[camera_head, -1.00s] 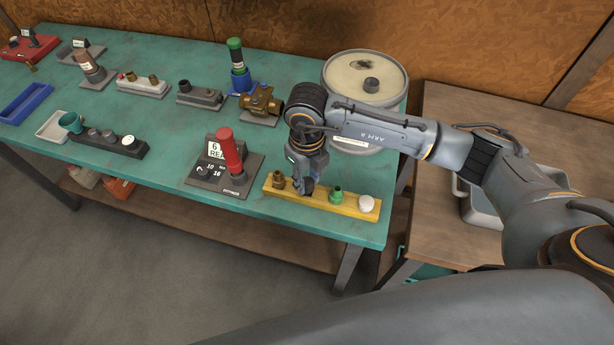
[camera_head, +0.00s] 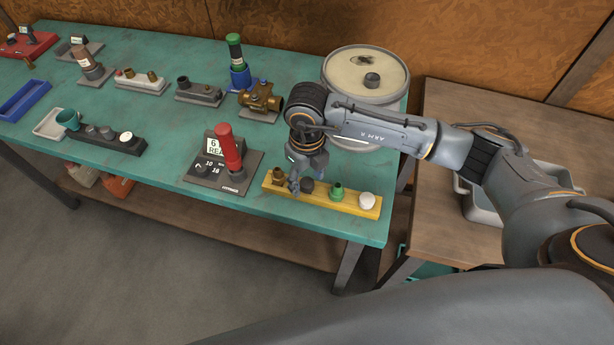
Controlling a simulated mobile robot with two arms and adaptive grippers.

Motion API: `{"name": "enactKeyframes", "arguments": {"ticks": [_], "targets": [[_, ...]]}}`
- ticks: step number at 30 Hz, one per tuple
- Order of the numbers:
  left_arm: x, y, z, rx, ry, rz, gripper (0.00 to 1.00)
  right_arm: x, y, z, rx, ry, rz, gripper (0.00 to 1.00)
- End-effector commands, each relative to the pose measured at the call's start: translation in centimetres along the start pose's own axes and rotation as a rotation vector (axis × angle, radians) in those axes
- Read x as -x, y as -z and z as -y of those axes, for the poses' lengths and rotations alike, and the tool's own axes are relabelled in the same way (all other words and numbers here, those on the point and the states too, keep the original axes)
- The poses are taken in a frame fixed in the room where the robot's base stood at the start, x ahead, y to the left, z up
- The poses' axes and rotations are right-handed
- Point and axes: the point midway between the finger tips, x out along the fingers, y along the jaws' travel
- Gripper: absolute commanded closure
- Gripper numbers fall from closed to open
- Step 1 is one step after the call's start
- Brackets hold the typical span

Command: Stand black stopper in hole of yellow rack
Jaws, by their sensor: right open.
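The yellow rack (camera_head: 354,208) lies along the front right part of the teal table. The black stopper (camera_head: 307,186) stands upright in the rack, between a brass fitting (camera_head: 278,176) at the left and a green stopper (camera_head: 337,191). A white stopper (camera_head: 367,200) stands at the rack's right end. My right gripper (camera_head: 296,188) is open, pointing down at the rack just left of the black stopper. Its fingers partly cover the space between the brass fitting and the black stopper; I cannot tell whether they touch either. My left gripper is not in view.
A brass valve (camera_head: 260,97) and a large round drum (camera_head: 366,75) stand behind. A wooden table (camera_head: 480,115) with a grey tray (camera_head: 483,207) is at right.

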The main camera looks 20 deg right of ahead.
Motion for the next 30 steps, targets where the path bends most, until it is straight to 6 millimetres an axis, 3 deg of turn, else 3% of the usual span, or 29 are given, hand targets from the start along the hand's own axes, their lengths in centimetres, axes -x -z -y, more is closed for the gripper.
{"name": "enactKeyframes", "arguments": {"ticks": [5,12,18,23,30], "targets": [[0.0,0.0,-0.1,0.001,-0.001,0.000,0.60,2.1,-0.1,0.0,0.000,0.000,0.005,0.44],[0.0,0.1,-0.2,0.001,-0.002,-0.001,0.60,7.3,-0.1,0.0,0.001,0.001,0.006,0.44],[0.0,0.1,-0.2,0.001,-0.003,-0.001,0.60,10.6,-0.1,0.0,0.000,0.000,0.004,0.44],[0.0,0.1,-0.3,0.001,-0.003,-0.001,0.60,11.8,0.0,0.0,0.001,0.000,0.002,0.44],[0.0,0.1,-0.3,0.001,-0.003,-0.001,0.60,11.9,0.0,0.0,0.000,0.000,0.001,0.44]]}}
